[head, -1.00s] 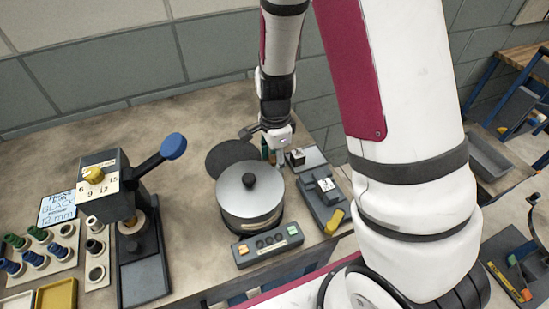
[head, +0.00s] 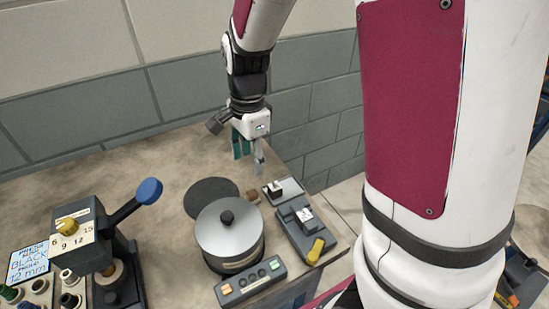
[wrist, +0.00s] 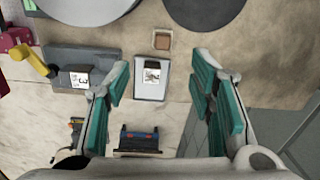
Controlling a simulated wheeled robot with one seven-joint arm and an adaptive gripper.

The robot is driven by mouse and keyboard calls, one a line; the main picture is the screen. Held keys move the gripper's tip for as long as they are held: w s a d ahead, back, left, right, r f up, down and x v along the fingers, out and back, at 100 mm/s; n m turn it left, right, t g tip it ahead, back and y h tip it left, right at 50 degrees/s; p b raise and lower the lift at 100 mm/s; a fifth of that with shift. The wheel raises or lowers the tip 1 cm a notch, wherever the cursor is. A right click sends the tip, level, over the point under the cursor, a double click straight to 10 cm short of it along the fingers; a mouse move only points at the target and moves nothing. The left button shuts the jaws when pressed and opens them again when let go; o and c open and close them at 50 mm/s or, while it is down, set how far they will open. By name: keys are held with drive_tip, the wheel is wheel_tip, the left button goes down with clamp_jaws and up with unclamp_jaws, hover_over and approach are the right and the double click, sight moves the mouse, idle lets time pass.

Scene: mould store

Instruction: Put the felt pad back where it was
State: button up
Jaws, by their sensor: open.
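A small brown square piece (head: 252,196), which looks like the felt pad, lies flat on the table between the dark round mat (head: 211,198) and a small grey plate (head: 289,190). In the wrist view the brown piece (wrist: 162,40) lies beyond my fingertips, apart from the plate (wrist: 150,92). My gripper (head: 249,158) is raised above the table's back right part. In the wrist view my gripper (wrist: 162,78) is open with nothing between its green-padded fingers.
A round lidded metal pot (head: 229,232) stands left of a grey device (head: 303,226) with a yellow lever. A button box (head: 250,283) is in front. A lever press (head: 85,245) stands at left. The table surface between press and mat is clear.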

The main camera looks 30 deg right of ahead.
drive_tip(key=s+r+n+t, duration=0.4)
drive_tip(key=s+r+n, duration=1.1)
drive_tip(key=s, duration=0.3)
drive_tip(key=shift+d+n, duration=0.25)
drive_tip(key=shift+n, duration=0.55)
